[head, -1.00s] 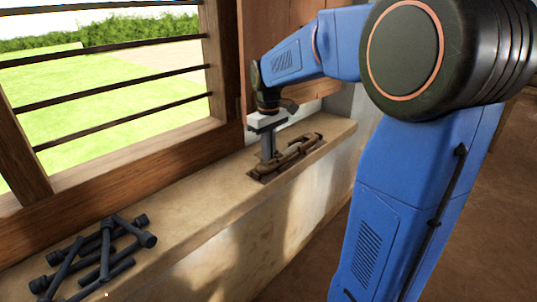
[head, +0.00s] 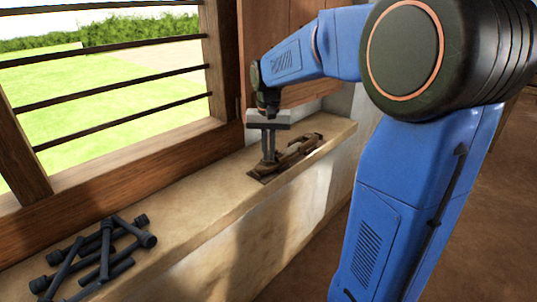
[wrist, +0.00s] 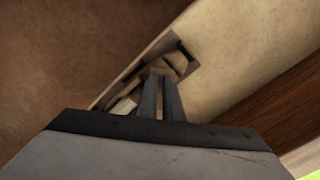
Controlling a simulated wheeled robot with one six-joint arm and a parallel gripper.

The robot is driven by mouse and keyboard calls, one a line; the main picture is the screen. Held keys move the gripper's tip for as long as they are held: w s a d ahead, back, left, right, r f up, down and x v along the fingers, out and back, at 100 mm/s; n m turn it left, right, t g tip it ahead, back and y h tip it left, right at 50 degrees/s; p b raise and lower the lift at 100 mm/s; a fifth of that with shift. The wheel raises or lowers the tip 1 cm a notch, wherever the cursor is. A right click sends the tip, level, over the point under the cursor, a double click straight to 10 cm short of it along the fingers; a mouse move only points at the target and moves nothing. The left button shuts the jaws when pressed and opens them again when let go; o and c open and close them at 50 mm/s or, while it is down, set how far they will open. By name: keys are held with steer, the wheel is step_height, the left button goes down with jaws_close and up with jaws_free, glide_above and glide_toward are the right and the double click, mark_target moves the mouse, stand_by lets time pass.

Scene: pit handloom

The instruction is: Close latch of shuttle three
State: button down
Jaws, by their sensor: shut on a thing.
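A brown wooden shuttle (head: 298,150) lies in a dark shallow holder (head: 262,178) on the window sill. It also shows in the wrist view (wrist: 129,103), partly hidden behind my gripper. My gripper (head: 268,160) points down at the near-left end of the shuttle. In the wrist view, my gripper's two grey fingers (wrist: 159,78) stand close together over that end. They are shut on a small part there, which seems to be the latch. The fingers hide most of it, and its exact position cannot be told. No number shows on the shuttle.
Several dark bobbins (head: 100,250) lie in a loose pile at the near left of the sill (head: 190,205). The sill between them and the shuttle is clear. The barred window (head: 110,85) and its wooden frame rise behind the sill.

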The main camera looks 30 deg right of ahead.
steer(key=m, duration=0.3)
steer(key=shift+m, duration=2.3)
steer(key=c, duration=2.2)
jaws_free()
steer(key=shift+r, duration=0.1)
step_height(320, 180, up, 17)
